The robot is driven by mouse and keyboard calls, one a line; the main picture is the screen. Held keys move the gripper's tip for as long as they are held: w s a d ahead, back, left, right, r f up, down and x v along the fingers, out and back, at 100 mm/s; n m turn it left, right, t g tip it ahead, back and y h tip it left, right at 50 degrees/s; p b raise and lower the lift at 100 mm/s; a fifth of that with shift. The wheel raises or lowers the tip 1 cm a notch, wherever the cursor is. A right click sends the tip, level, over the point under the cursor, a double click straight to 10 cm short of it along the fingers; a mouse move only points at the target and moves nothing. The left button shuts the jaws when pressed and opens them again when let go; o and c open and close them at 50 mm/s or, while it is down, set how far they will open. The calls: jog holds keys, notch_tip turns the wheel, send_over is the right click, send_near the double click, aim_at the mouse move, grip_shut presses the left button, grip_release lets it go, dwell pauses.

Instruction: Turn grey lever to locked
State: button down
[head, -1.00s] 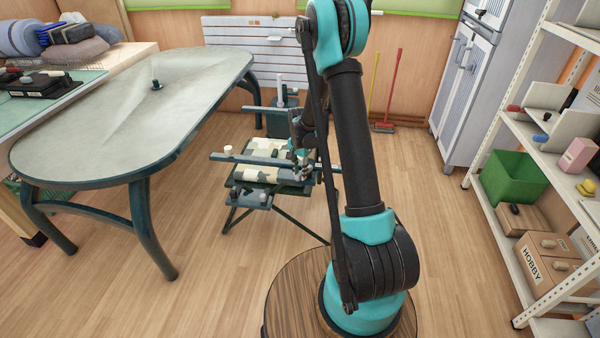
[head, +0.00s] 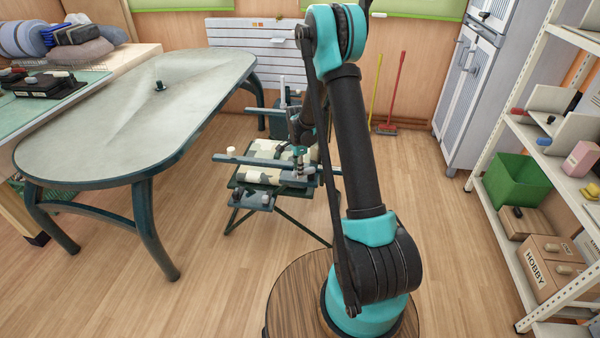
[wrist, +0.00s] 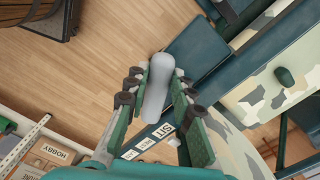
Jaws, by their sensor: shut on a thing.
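The grey lever (wrist: 157,92) is a smooth rounded handle in the middle of the wrist view. My gripper (wrist: 160,76) is shut on it, with one finger along each side. The lever's far end shows past the fingertips. In the head view my gripper (head: 299,166) is low at the right side of the camouflage-covered folding seat (head: 262,176). The lever cannot be made out there.
Dark flat bars and panels (wrist: 200,45) of the seat frame lie close to my fingers. A large oval table (head: 120,110) stands to the left. A shelf rack with a green bin (head: 517,180) is on the right. Wooden floor is open in front of the seat.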

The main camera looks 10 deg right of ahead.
jog(key=w+m, duration=0.1)
jog(key=m, duration=0.2)
jog(key=shift+w+m, duration=0.3)
jog(key=shift+w, duration=0.1)
jog(key=shift+w+d+m, duration=0.1)
jog(key=shift+w+m, duration=0.5)
jog(key=shift+m, duration=0.6)
jog(key=c, duration=1.3)
grip_release()
jog(key=shift+r, duration=0.1)
notch_tip(320, 180, up, 12)
jog(key=shift+f, duration=0.1)
